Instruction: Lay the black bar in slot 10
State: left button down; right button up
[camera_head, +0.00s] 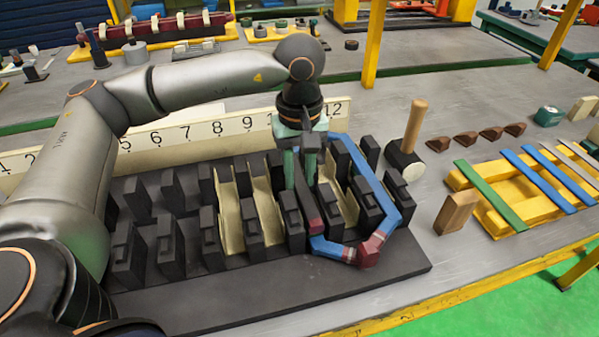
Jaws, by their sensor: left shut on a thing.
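The stator block (360,285) is a dark base with rows of black teeth. Behind it a white number board (170,142) shows slot numbers; 10 and 11 are hidden behind my arm. My left gripper (299,178) points down among the teeth toward the right end, its green fingers shut on a dark bar (308,198), mostly hidden by fingers and teeth. The bar lies along a slot; I cannot tell if it is fully seated. A blue coil (383,190) with a dark red corner (371,249) loops around the teeth to the right. My right gripper is out of view.
Cream liners (264,208) show in some slots. A mallet (411,142), a wooden block (456,212) and a yellow rack (489,212) with coloured strips stand to the right. Several brown wedges (464,138) lie behind. The table's front right is clear.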

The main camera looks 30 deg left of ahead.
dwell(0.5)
pick_arm(q)
jog(key=shift+f+b, duration=0.45)
jog(key=shift+b, duration=0.05)
dwell(0.3)
jog(key=c, duration=0.6)
grip_release()
jog(key=shift+o, duration=0.2)
jog(key=shift+r, duration=0.2)
jog(key=shift+r+p, duration=0.55)
jog(key=shift+r, duration=0.05)
